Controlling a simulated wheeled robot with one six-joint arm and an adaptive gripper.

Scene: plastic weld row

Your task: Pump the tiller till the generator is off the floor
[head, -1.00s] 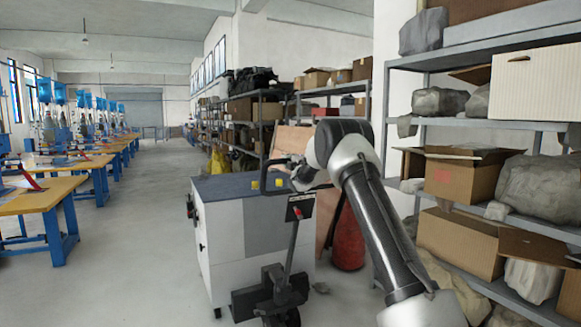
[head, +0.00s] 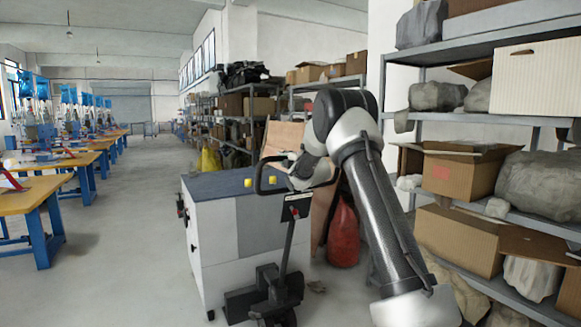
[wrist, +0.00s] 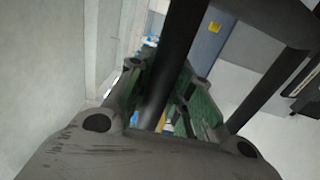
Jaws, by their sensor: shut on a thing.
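The generator (head: 213,240) is a white and grey cabinet with a blue-grey top and yellow caps, left of my arm in the head view. The tiller (head: 287,252) rises on its near side from a dark wheeled base (head: 262,300), slightly tilted, with a black loop handle (head: 257,180) at the top. My gripper (head: 296,172) is at the handle's right side. In the wrist view, my gripper's green-padded fingers (wrist: 163,80) are shut around the black handle bar (wrist: 162,72). I cannot tell whether the generator's underside touches the floor.
A red cylinder (head: 343,235) stands behind my arm, right of the generator. Shelving with boxes and wrapped bundles (head: 465,170) lines the right side close to my arm. Wooden-topped workbenches (head: 30,197) stand at left. The aisle floor (head: 125,235) between is clear.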

